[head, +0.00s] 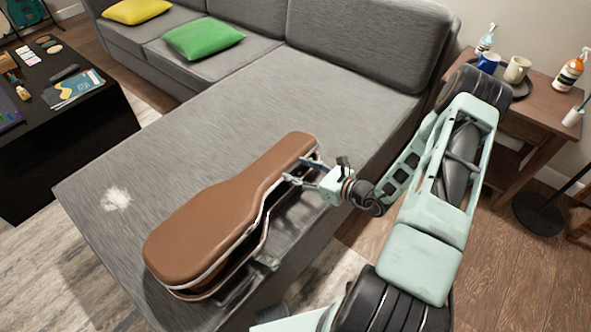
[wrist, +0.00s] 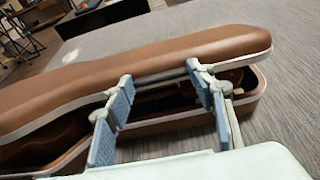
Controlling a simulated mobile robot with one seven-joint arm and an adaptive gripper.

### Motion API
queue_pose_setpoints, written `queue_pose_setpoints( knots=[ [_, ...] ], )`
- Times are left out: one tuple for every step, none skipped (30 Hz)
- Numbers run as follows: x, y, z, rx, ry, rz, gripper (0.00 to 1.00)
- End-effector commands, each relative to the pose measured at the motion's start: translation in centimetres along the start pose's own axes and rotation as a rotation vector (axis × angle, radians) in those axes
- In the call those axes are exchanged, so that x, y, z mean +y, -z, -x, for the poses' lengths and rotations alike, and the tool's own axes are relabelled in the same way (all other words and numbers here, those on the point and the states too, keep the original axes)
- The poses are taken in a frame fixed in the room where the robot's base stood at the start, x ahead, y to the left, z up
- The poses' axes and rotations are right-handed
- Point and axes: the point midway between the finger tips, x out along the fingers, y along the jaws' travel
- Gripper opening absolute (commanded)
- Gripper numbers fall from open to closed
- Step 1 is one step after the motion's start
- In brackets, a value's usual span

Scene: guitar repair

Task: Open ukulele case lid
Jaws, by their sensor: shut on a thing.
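The brown ukulele case lies on the grey sofa's chaise. Its lid (head: 215,220) is raised a little from the base (head: 190,294), leaving a dark gap along the side facing me. The gap is wider toward the body end. In the wrist view the lid (wrist: 150,50) runs across the picture above the base (wrist: 262,82). My gripper (head: 291,180) is at the lid's near edge, toward the narrow end. The case's inside is mostly hidden in shadow.
The grey sofa (head: 350,50) has a yellow pillow (head: 135,10) and a green pillow (head: 203,38). A black table (head: 60,130) with small items stands at left. A wooden side table (head: 535,110) with mugs and bottles stands at right. The chaise beyond the case is clear.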

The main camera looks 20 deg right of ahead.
Motion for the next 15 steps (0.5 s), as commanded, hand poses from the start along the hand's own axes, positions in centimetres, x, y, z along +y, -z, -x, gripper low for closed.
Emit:
queue_pose_setpoints(
  knots=[
    [-0.1,-1.8,0.2,0.025,-0.003,0.004,0.07],
    [-0.1,-2.2,0.2,0.043,-0.003,0.004,0.07],
    [-0.2,-2.8,0.2,0.067,-0.003,0.005,0.07],
    [-0.2,-3.2,0.1,0.086,-0.003,0.005,0.07],
    [-0.2,-3.6,0.0,0.105,-0.003,0.005,0.07],
    [-0.2,-4.2,-0.1,0.13,-0.004,0.006,0.07],
    [-0.2,-4.6,-0.2,0.15,-0.004,0.005,0.07],
    [-0.2,-5.0,-0.3,0.169,-0.004,0.005,0.07],
    [-0.2,-5.7,-0.5,0.196,-0.004,0.007,0.07],
    [-0.2,-6.1,-0.6,0.216,-0.005,0.006,0.07],
    [-0.2,-6.6,-0.8,0.238,-0.005,0.006,0.07],
    [-0.2,-7.2,-1.0,0.266,-0.004,0.007,0.07],
    [-0.2,-7.7,-1.2,0.287,-0.005,0.008,0.07],
    [-0.2,-8.1,-1.4,0.309,-0.004,0.008,0.07],
    [-0.2,-8.7,-1.6,0.339,-0.005,0.008,0.07]
  ],
)
